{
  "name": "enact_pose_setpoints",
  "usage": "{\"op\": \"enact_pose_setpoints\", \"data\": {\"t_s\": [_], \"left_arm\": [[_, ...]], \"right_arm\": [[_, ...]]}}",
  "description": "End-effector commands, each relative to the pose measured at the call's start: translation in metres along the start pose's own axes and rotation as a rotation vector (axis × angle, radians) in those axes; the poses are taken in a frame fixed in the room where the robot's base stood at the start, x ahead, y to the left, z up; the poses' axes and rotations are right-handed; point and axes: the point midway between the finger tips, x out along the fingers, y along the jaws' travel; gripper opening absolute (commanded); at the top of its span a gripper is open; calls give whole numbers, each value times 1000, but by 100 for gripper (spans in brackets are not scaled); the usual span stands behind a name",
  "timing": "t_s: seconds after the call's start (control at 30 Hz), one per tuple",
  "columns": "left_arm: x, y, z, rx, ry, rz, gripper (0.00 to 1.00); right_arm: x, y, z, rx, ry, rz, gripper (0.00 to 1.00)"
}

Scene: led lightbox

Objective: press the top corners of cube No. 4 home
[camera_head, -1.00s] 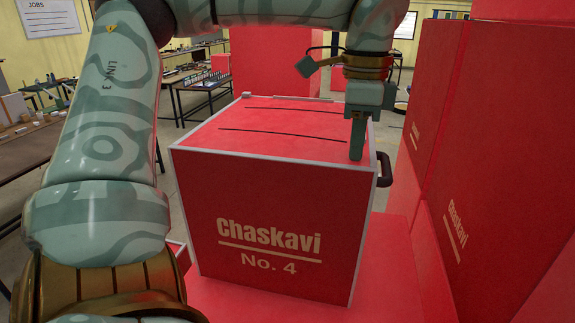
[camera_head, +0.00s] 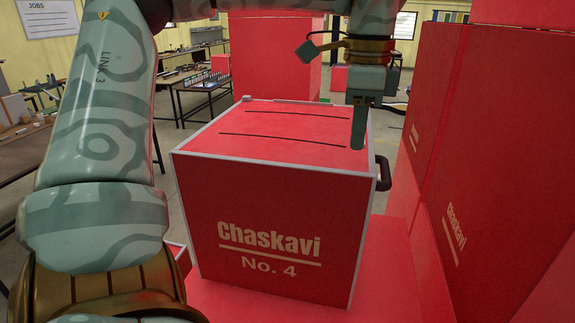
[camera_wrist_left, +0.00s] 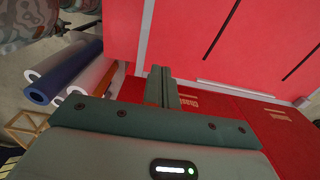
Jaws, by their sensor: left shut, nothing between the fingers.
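Cube No. 4 (camera_head: 268,225) is a large red box with pale edging, "Chaskavi No. 4" on its front and two dark lines across its top. Its red face with the dark lines also fills the upper right of the left wrist view (camera_wrist_left: 220,55). My left gripper (camera_head: 358,146) is shut and empty, pointing down at the right part of the top, near the front right corner. Whether its tip touches the top I cannot tell. The gripper and wrist partly cover the far right corner. In the left wrist view the shut fingers (camera_wrist_left: 160,75) show beside the cube's pale edge.
A dark handle (camera_head: 383,172) sticks out from the cube's right side. Tall red boxes (camera_head: 475,150) stand close on the right, and a red stack (camera_head: 270,55) stands behind. Workbenches (camera_head: 205,88) are at the back left. Blue and white rolls (camera_wrist_left: 62,80) show in the left wrist view.

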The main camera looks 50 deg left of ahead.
Motion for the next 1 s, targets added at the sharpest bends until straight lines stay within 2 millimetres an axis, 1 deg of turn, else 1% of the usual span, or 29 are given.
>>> {"op": "enact_pose_setpoints", "data": {"t_s": [0.13,0.23,0.5,0.57,1.0], "left_arm": [[0,0,0,0,0,0,0],[-5,0,0,-1,1,-2,0],[-36,0,0,-2,1,-3,0],[-40,0,0,-1,1,-2,0],[-40,0,0,-1,1,0,0]], "right_arm": [[0,0,0,0,0,0,36],[-3,0,0,0,0,0,36],[-20,1,-3,0,1,1,36],[-22,1,-3,0,1,1,36],[-21,1,-3,0,1,0,36]]}}
